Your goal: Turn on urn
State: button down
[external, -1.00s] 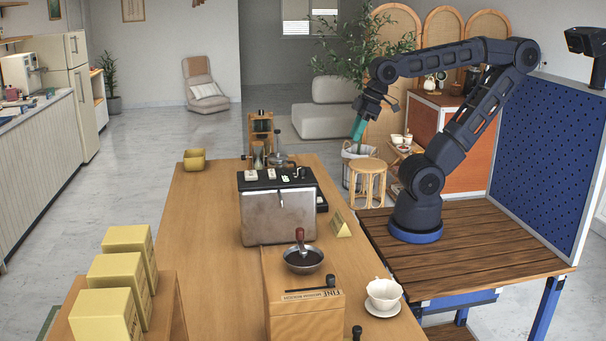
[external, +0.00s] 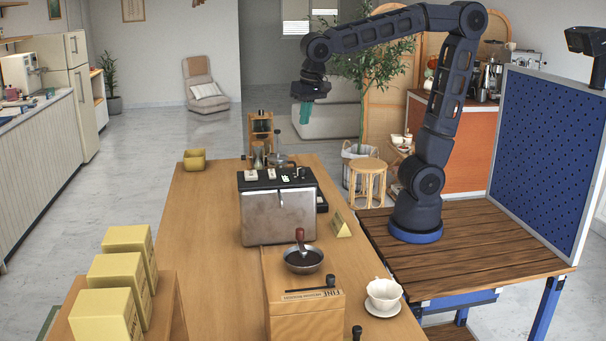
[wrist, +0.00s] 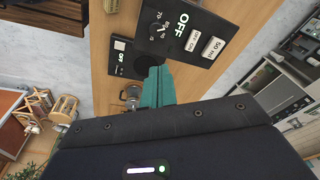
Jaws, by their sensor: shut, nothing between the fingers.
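The metal box with a black top, apparently the urn (external: 278,217), stands on the wooden counter. In the wrist view its black panel (wrist: 217,22) shows a dial (wrist: 158,30), pale switches (wrist: 213,47) and a lit "OFF". A second, smaller black panel (wrist: 125,69) beside it carries a white switch (wrist: 119,45) and also reads "OFF". My gripper (external: 303,115), with teal fingers, is shut and empty, pointing down above the far part of the counter. The fingers also show in the wrist view (wrist: 156,76); they appear apart from both panels.
A pan with dark contents (external: 304,261) and a white cup on a saucer (external: 384,293) stand near the front. Glassware (external: 279,158) and a wooden stand (external: 261,128) are at the far end. Yellow boxes (external: 117,273) stand left. The counter's left side is mostly clear.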

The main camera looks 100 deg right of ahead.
aim_at(273, 174)
jog(key=w+a+m+g, duration=0.1)
jog(key=w+m, duration=0.5)
jog(key=w, duration=0.4)
jog(key=shift+w+a+f+m+g+h, duration=0.25)
jog(key=shift+w+f+m+g+h, duration=0.05)
jog(key=shift+w+f, duration=0.1)
jog(key=f, duration=0.4)
jog(key=d+f, duration=0.1)
jog(key=f, duration=0.4)
jog(key=d+f, duration=0.1)
jog(key=f, duration=0.3)
jog(key=shift+d+f, duration=0.1)
jog(key=shift+f, duration=0.3)
jog(key=shift+f, duration=0.1)
jog(key=shift+s+d+f+y, duration=0.15)
jog(key=shift+d+f+y, duration=0.15)
jog(key=shift+y, duration=0.3)
jog(key=shift+a, duration=0.1)
jog(key=shift+a+f, duration=0.1)
jog(key=shift+s+a, duration=0.1)
jog(key=shift+a, duration=0.8)
